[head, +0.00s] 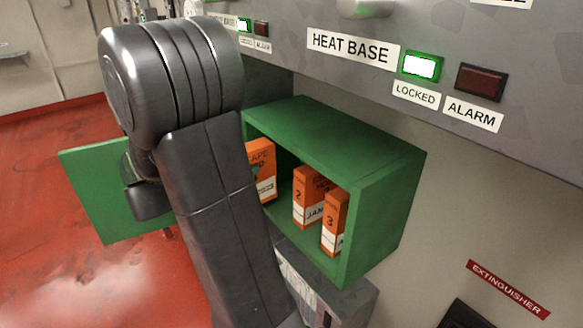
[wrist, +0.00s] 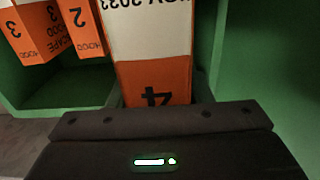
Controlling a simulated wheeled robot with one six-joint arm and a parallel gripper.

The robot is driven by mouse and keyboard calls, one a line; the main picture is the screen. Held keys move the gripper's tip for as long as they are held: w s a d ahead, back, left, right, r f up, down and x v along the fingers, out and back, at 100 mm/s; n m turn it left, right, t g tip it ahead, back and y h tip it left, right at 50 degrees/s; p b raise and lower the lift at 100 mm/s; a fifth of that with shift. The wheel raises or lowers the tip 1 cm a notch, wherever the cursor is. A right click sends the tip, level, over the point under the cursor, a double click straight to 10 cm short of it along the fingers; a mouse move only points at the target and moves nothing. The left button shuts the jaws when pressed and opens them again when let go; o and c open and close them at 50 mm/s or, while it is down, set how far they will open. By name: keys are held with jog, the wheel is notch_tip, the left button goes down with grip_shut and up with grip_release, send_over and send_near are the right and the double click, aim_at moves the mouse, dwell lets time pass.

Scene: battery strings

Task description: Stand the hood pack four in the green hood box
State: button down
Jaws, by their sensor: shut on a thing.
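The hood pack four (wrist: 155,70) is orange and white with a black 4, and it fills the middle of the wrist view. My gripper (wrist: 158,112) is shut on it; the fingertips are mostly hidden. The green hood box (head: 385,215) is open at the front. An orange pack (head: 262,172) at its left side, partly behind my arm in the head view, seems to be pack four. Its number is not readable there, and I cannot tell whether its base touches the box floor.
Pack two (head: 308,196) and pack three (head: 335,222) stand in the box, right of the held pack in the head view. The box's green door (head: 95,195) hangs open at left. A grey panel with HEAT BASE label (head: 352,48) overhangs the box.

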jog(key=w+d+f+p, duration=0.1)
jog(key=w+d+f, duration=0.2)
jog(key=w+d, duration=0.4)
jog(key=shift+w+d+f, duration=0.25)
jog(key=shift+d, duration=1.25)
jog(key=shift+f, duration=0.15)
jog(key=c, duration=0.7)
grip_release()
jog(key=b+v, duration=0.1)
jog(key=v, duration=1.1)
